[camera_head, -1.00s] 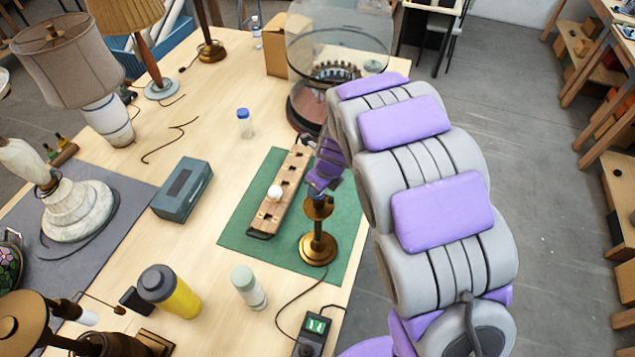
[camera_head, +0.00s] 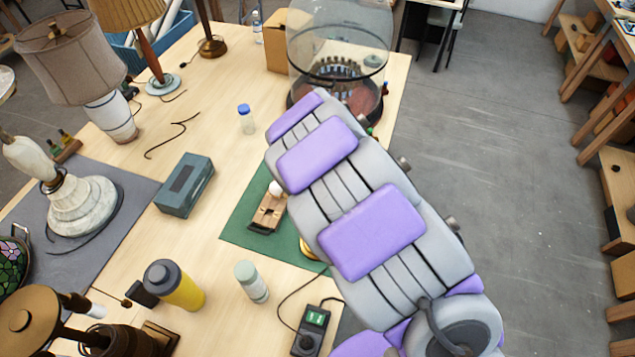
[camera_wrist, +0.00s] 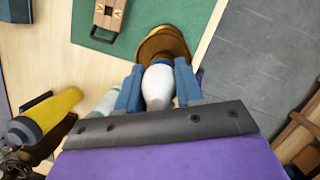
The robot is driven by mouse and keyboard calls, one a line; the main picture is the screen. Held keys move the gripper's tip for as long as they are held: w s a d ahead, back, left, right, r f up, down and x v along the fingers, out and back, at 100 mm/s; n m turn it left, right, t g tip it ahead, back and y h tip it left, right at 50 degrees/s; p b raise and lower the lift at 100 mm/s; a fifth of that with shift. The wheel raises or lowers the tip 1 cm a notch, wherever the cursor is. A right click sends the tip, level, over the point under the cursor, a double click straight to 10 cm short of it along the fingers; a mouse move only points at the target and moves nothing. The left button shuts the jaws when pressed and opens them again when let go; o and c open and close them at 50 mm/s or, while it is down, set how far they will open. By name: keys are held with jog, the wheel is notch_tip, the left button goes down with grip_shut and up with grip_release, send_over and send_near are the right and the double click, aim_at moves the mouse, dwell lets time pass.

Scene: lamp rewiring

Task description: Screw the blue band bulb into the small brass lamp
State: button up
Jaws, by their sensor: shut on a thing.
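My gripper (camera_wrist: 158,90) shows in the wrist view with its two blue fingers closed on the sides of a white bulb with a blue band (camera_wrist: 158,88). The band end points away from me, toward the small brass lamp (camera_wrist: 170,40). The bulb end overlaps the lamp's dark socket in this view; I cannot tell whether they touch or how deep it sits. In the head view my arm hides the gripper, the held bulb and most of the lamp; only a sliver of brass base (camera_head: 307,250) shows.
A wooden bulb rack (camera_head: 268,213) with a white bulb (camera_head: 275,188) lies on the green mat (camera_head: 250,237), partly behind my arm. A grey box (camera_head: 184,185), a yellow bottle (camera_head: 178,287), a pale bottle (camera_head: 251,282) and a corded device (camera_head: 311,328) stand nearby.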

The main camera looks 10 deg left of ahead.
jog(key=o, duration=1.1)
jog(key=shift+o, duration=0.2)
